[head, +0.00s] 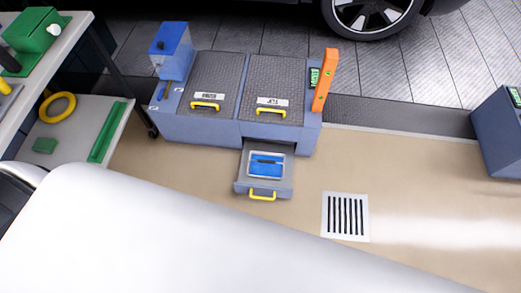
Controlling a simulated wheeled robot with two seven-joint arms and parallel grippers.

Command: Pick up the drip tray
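No object is labelled as the drip tray. A small flat item with a pale frame and blue middle (265,165) lies in a pulled-out grey drawer (243,184) low on the front of a blue-grey cabinet (195,131); I cannot tell whether it is the drip tray. The drawer has a yellow handle (262,196) at its front. Neither of my grippers is in view. A large white smooth shape, apparently part of my own arm, covers the bottom of the head view and hides the floor there.
The cabinet has two closed lids with yellow handles, a blue box (172,52) and an orange upright panel (324,80). A shelved cart (75,125) stands left. A floor grate (345,217) lies right of the drawer. A car wheel (372,10) is behind. Open floor lies right.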

